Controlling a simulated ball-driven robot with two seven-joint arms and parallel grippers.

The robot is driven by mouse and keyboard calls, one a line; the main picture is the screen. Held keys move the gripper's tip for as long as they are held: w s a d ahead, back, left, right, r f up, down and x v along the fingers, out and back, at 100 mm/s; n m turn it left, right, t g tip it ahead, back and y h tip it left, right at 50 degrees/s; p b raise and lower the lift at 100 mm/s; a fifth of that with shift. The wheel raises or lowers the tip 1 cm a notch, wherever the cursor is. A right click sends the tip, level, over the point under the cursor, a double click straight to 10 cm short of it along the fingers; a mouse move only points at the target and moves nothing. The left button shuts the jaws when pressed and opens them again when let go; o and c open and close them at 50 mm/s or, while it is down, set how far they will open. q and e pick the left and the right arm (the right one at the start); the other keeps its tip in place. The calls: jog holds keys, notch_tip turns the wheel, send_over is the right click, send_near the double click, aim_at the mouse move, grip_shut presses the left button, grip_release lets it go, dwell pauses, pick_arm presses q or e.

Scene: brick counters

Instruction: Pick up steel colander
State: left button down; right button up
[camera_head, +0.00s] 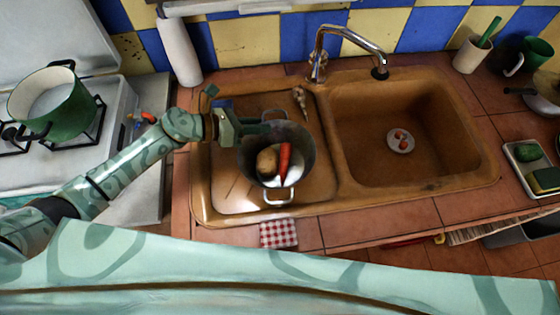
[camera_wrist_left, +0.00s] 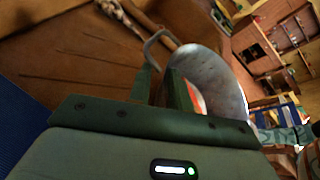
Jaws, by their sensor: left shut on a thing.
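The steel colander (camera_head: 304,143) is a grey round bowl with two loop handles on the left drainboard of the sink. It holds a potato (camera_head: 267,162) and a carrot (camera_head: 285,160). My left gripper (camera_head: 264,128) reaches in from the left and is shut on the colander at its far left rim. In the left wrist view, the fingers (camera_wrist_left: 168,92) close on the wall of the colander (camera_wrist_left: 222,75), next to a handle. Whether the colander touches the drainboard cannot be told. My right gripper is not in view.
The sink basin (camera_head: 365,125) is to the right, with a drain at its bottom. A faucet (camera_head: 340,40) stands behind it. A green pot (camera_head: 62,110) is on the stove at left. A paper roll (camera_head: 180,50) stands at the back. A checkered cloth (camera_head: 278,234) lies in front.

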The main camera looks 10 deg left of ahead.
pick_arm(q)
jog(key=shift+a, duration=0.1)
dwell(0.4)
jog(key=shift+r, duration=0.6)
jog(key=shift+s+a+r+m+g+p, duration=0.25)
jog(key=shift+s+a+r+p, duration=0.5)
jog(key=shift+s+a+r, duration=1.75)
jog(key=shift+s+a+r+m+g+p, duration=0.25)
jog(key=shift+s+a+r+p, duration=0.75)
jog(key=shift+s+r, duration=2.7)
jog(key=w+a+r+n+t+y+b, duration=0.1)
jog(key=w+a+r+n+t+b, duration=0.1)
jog(key=w+r, duration=0.3)
jog(key=shift+w+r+n+t+b, duration=0.2)
jog(key=shift+r+n+t+b, duration=0.2)
jog(key=shift+r+n+t, duration=0.35)
